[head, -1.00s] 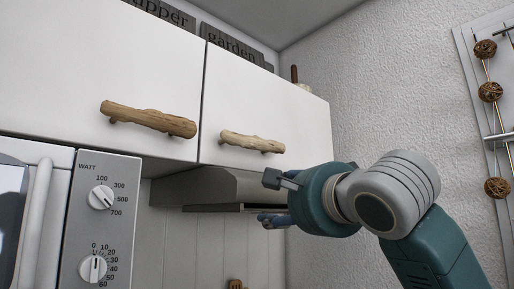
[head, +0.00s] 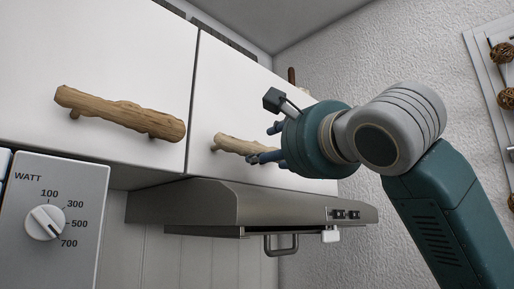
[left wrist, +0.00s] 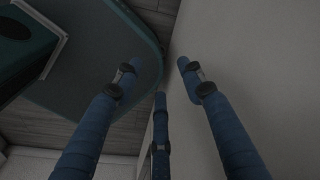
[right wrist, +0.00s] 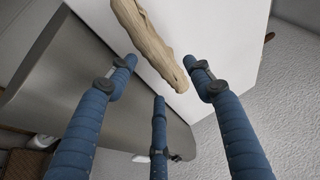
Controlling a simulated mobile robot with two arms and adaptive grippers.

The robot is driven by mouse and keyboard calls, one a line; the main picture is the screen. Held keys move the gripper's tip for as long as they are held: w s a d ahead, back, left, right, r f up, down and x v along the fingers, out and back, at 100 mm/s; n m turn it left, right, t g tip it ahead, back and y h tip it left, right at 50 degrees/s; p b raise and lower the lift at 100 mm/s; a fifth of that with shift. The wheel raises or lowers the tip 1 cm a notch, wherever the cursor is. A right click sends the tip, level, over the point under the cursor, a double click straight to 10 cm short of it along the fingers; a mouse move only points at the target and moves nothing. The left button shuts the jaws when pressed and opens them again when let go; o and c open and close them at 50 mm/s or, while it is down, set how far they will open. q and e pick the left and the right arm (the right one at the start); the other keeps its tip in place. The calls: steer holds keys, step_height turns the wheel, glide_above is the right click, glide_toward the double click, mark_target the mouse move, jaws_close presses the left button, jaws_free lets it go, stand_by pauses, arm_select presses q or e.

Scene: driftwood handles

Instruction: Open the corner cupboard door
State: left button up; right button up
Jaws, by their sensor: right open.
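Two white upper cupboard doors show in the head view. The left door (head: 90,55) has a thick driftwood handle (head: 120,113). The right door (head: 235,80), beside the textured wall, has a paler driftwood handle (head: 236,144). My right gripper (head: 264,152) is at the right end of that paler handle, in front of the door. In the right wrist view the handle (right wrist: 150,45) runs diagonally, its lower end between the open blue fingers (right wrist: 160,75); I cannot tell whether they touch it. My left gripper (left wrist: 158,75) shows only in its own wrist view, fingers apart, nothing between them.
A grey range hood (head: 250,207) juts out just below the right door. An appliance with a dial (head: 45,222) stands at lower left. The textured wall (head: 350,60) bounds the right side, with a hanging decoration (head: 505,75) on it.

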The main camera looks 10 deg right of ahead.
mark_target(263, 151)
steer(key=p+x, duration=0.2)
steer(key=x, duration=0.3)
steer(key=shift+r+p, duration=0.2)
steer(key=shift+p, duration=0.1)
steer(key=w, duration=0.2)
steer(key=shift+w+a+f+p, duration=0.15)
steer(key=shift+w+a+p, duration=0.15)
steer(key=shift+p, duration=0.1)
steer(key=shift+s+d, duration=0.1)
steer(key=shift+s, duration=0.1)
steer(key=shift+w, duration=0.1)
steer(key=c, duration=0.7)
jaws_close()
arm_select(q)
steer(key=r, duration=0.2)
steer(key=s+r, duration=0.1)
steer(key=r, duration=0.1)
steer(key=shift+a, duration=0.15)
